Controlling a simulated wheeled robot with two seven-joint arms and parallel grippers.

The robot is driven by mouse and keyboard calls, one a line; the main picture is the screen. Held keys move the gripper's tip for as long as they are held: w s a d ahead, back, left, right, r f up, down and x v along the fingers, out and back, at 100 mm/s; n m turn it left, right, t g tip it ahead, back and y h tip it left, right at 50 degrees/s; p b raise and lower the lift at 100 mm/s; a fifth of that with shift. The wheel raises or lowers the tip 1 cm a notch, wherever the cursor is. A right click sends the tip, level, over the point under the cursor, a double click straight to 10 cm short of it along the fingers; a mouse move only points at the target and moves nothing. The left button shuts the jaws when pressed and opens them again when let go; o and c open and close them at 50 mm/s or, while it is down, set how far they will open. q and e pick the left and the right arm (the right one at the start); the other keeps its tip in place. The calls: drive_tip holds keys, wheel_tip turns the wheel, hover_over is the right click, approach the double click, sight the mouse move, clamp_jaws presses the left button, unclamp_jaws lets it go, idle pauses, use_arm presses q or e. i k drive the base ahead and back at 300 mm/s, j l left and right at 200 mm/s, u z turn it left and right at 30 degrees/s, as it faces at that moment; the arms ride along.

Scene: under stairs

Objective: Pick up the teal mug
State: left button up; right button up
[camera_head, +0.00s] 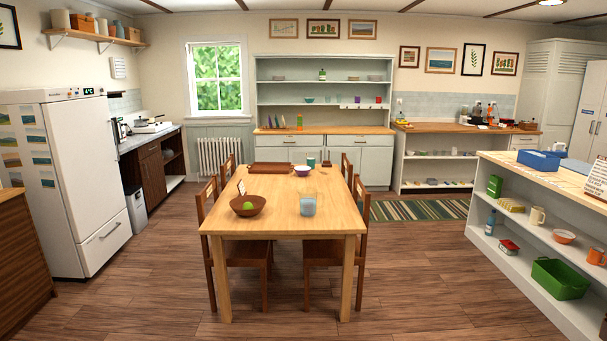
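A small teal mug (311,162) stands upright near the far end of the wooden dining table (280,222). A second small teal cup (309,100) stands on a shelf of the hutch against the back wall. Neither of my grippers can be made out in the head view.
The table also holds a brown bowl with a green fruit (247,205), a clear blue-tinted container (307,204) and a brown tray (270,168). Wooden chairs (359,215) line both long sides. Open floor (410,270) lies right of the table, before the white shelf unit (510,250).

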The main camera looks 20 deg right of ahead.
sight(310, 161)
drive_tip(key=i+l+z, duration=0.85)
drive_tip(key=i, duration=0.5)
drive_tip(key=i+z, duration=0.45)
drive_tip(key=i, duration=0.25)
drive_tip(key=i+j+z, duration=0.25)
drive_tip(key=i+z, duration=0.2)
drive_tip(key=i, duration=1.05)
drive_tip(key=i+l+u, duration=0.1)
drive_tip(key=i, duration=0.6)
drive_tip(key=i+l, duration=0.15)
drive_tip(key=i, duration=0.6)
drive_tip(key=i+j+u, duration=0.15)
drive_tip(key=i+u, duration=0.6)
drive_tip(key=i+l+u, duration=0.15)
drive_tip(key=i+u, duration=0.25)
drive_tip(key=i+l+u, duration=0.25)
drive_tip(key=i+u, duration=0.15)
drive_tip(key=i+l+u, duration=0.15)
drive_tip(key=i+u, duration=0.3)
drive_tip(key=i+l+u, duration=0.3)
drive_tip(key=u, duration=0.15)
drive_tip(key=i+l+u, duration=0.3)
drive_tip(key=l+u, duration=0.15)
drive_tip(key=i+l+u, duration=0.2)
drive_tip(key=l+u, duration=0.3)
